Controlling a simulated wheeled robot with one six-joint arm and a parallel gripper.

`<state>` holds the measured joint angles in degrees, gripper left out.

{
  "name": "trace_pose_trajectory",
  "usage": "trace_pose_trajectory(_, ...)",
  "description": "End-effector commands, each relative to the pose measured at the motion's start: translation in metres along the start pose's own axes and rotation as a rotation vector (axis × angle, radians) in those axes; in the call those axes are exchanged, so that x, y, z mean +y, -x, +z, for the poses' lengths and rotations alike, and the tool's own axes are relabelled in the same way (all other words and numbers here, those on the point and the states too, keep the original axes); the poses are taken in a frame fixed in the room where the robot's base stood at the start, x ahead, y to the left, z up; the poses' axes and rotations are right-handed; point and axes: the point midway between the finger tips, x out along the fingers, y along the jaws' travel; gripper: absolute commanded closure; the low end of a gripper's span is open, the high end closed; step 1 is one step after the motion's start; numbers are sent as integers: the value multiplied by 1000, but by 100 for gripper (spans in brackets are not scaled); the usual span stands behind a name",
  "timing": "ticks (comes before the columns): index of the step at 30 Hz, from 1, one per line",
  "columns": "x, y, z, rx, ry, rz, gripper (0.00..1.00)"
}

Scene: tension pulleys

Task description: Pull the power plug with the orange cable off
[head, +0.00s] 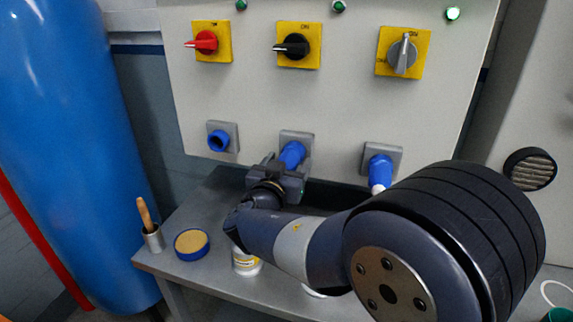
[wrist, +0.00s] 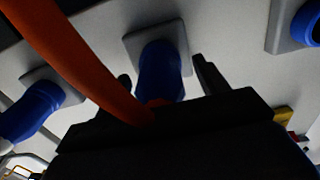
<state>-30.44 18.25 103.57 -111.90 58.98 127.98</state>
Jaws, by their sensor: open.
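The blue power plug (head: 292,154) sits in the middle grey wall socket (head: 304,137), and it also shows in the wrist view (wrist: 160,76). The orange cable (wrist: 70,58) leaves the plug's rear end and sweeps across the wrist view to the upper left; I cannot make it out in the head view. My gripper (head: 279,172) is at the plug, just below and in front of it. In the wrist view my gripper (wrist: 165,82) is open, with one finger on each side of the plug. I see gaps beside the plug; its rear end is partly hidden by the gripper body.
Another blue plug with a white end (head: 380,170) is in the right socket. The left blue socket (head: 218,140) is empty. Switches sit above. A metal cup with a brush (head: 152,238), a round tin (head: 191,244) and a white can (head: 246,263) stand on the grey shelf.

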Motion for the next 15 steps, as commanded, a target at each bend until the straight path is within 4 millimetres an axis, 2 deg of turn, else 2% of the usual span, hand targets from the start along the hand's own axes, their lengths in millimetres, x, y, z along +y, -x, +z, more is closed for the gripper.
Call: trace_pose_trajectory(15, 0, 0, 0, 0, -1, 0, 33)
